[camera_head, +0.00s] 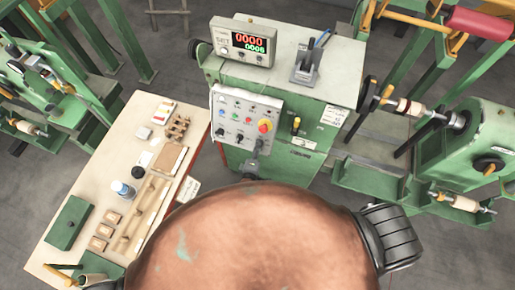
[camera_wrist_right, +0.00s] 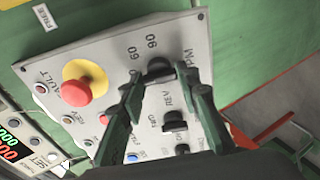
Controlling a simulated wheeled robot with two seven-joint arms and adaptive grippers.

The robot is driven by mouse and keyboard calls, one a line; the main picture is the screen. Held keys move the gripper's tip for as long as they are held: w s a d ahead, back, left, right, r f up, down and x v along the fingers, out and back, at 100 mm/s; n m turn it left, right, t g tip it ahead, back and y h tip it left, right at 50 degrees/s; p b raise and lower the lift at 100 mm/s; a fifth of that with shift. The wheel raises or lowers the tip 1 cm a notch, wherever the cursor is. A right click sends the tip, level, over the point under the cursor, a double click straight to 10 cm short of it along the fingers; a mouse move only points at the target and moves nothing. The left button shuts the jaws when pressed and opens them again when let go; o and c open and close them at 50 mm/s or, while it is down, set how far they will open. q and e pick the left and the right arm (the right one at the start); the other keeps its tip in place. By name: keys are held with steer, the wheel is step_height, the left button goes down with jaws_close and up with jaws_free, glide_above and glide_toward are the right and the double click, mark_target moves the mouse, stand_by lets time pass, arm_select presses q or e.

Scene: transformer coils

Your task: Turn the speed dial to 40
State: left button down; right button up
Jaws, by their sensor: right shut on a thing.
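The control panel (camera_head: 246,118) is a light plate on the front of the green machine. In the right wrist view the black speed dial (camera_wrist_right: 158,69) shows near the panel's edge, with printed 60, 90 and RPM around it. My right gripper (camera_wrist_right: 165,88) has its two dark green fingers on either side of this dial and is shut on it. The fingers hide part of the dial and its scale, so I cannot read its setting. In the head view the dial and gripper are small near the panel's lower right. My left gripper is not in view.
A red emergency button (camera_wrist_right: 76,92) on a yellow collar sits beside the dial, with black switches (camera_wrist_right: 174,120) below it. The counter (camera_head: 242,41) reads red 0000 and green 0006. A table (camera_head: 150,105) with small parts stands left. The head view's lower middle is blocked.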

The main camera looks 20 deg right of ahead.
steer(key=o, duration=1.2)
steer(key=shift+c, duration=0.2)
steer(key=v, duration=0.7)
steer(key=shift+s, duration=0.2)
steer(key=shift+a+r, duration=0.1)
